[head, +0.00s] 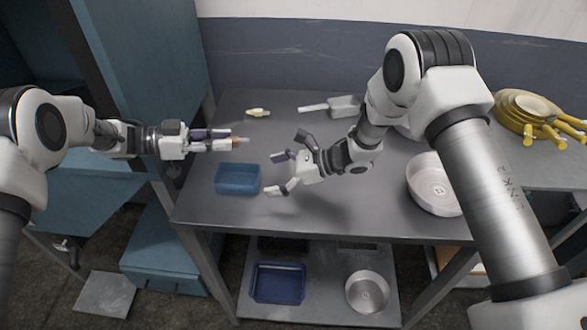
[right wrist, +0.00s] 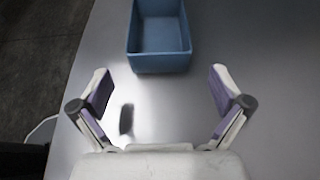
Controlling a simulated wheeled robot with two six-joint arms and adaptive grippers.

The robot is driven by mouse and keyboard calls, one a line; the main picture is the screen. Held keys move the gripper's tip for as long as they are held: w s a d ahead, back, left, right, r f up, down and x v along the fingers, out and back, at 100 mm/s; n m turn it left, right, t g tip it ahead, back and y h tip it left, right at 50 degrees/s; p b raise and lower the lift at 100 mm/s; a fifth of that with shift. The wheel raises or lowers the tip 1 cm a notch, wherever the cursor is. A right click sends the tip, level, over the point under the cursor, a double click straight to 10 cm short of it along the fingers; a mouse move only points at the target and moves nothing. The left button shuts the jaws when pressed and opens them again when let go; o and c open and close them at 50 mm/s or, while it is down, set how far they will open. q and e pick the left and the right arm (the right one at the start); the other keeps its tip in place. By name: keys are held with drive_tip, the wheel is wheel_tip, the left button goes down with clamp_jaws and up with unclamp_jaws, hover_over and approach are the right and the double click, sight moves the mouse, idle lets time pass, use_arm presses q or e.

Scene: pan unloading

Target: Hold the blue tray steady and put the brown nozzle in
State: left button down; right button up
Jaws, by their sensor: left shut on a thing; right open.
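The blue tray (head: 238,180) stands empty and upright on the grey table near its front left edge. It also shows in the right wrist view (right wrist: 160,63), just beyond the fingertips. My left gripper (head: 233,143) is shut on the small brown nozzle (head: 238,141) and holds it above the table, over the far side of the tray in the picture. The fingers hide part of the nozzle. My right gripper (head: 277,173) is open and empty to the right of the tray. In the right wrist view its fingers (right wrist: 160,78) are spread, apart from the tray.
A pale yellow piece (head: 259,112) and a grey scoop-like item (head: 345,106) lie at the back of the table (head: 330,215). A white round pan (head: 432,183) stands right, with yellow-handled pans (head: 522,112) beyond. A lower shelf holds another blue tray (head: 278,284) and a round pan (head: 367,292).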

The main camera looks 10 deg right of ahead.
sight(259, 178)
drive_tip(key=x, duration=0.4)
drive_tip(key=shift+a, duration=0.15)
drive_tip(key=c, duration=1.1)
use_arm(q)
drive_tip(key=shift+y, duration=0.4)
use_arm(e)
drive_tip(key=shift+f, duration=0.1)
drive_tip(key=shift+c, duration=0.2)
use_arm(q)
drive_tip(key=f+y, duration=0.2)
drive_tip(key=f, duration=0.1)
drive_tip(key=f+y, duration=0.1)
drive_tip(key=f, duration=0.1)
drive_tip(key=shift+s+a+t, duration=0.3)
drive_tip(key=shift+s, duration=0.05)
drive_tip(key=r+y, duration=0.1)
drive_tip(key=d+r+y, duration=0.1)
drive_tip(key=r, duration=0.1)
drive_tip(key=r+y, duration=0.1)
drive_tip(key=y, duration=0.1)
drive_tip(key=shift+w+d+r+m, duration=0.3)
drive_tip(key=shift+w, duration=0.05)
use_arm(e)
drive_tip(key=shift+s, duration=0.1)
use_arm(q)
drive_tip(key=shift+a+f, duration=0.1)
drive_tip(key=shift+f, duration=2.15)
